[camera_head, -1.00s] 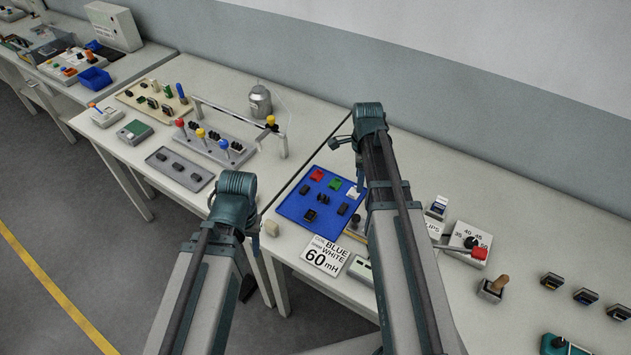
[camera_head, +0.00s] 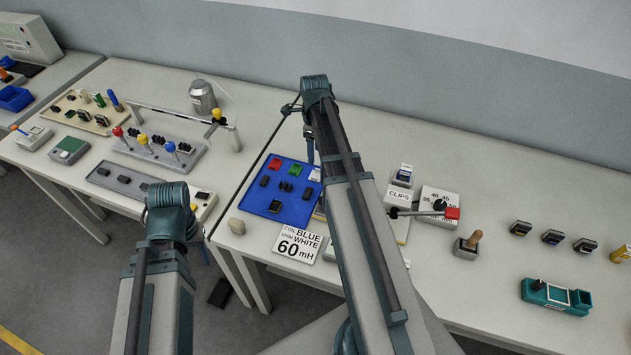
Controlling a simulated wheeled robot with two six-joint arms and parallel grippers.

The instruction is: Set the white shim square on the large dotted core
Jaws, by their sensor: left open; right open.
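A small white piece (camera_head: 315,174), which looks like the white shim, lies at the right side of the blue tray (camera_head: 248,203), partly hidden by my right arm. Several dark blocks lie in the tray, including one near the front (camera_head: 275,206); dots are too small to see, so I cannot tell which is the large dotted core. My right gripper (camera_head: 310,158) hangs down behind my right forearm, just above the white piece in the picture; it is open, and its fingertips are mostly hidden.
A red piece (camera_head: 275,164) and a green piece (camera_head: 295,170) lie in the tray. A dial box with a red-ended lever (camera_head: 452,213) stands to the right.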

